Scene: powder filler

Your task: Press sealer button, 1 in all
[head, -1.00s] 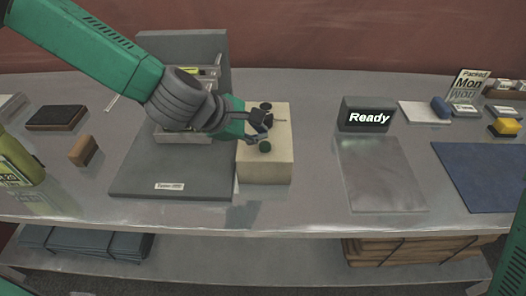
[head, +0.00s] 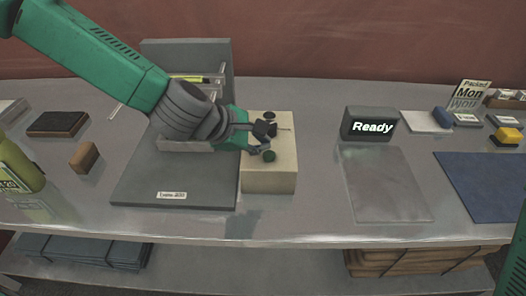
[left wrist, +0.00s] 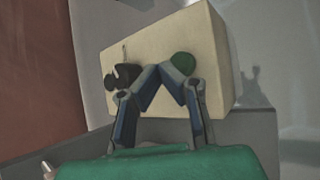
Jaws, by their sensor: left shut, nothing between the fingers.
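A beige box (head: 268,182) stands on the table just right of a grey machine base. Its top carries a round green button (head: 269,156) at the near side and dark knob-like parts further back. In the left wrist view the green button (left wrist: 184,62) and a black knob (left wrist: 122,77) show on the box face. My left gripper (head: 266,136) is over the box top. Its fingers are closed together with nothing between them, and the tips (left wrist: 162,70) lie between knob and button. I cannot tell whether they touch the surface. My right gripper is not in view.
The grey machine (head: 180,185) with an upright back plate stands left of the box. A dark display reading "Ready" (head: 369,124) stands to the right behind a grey plate (head: 385,185). A blue mat (head: 485,180) lies further right. Bare table separates box and plate.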

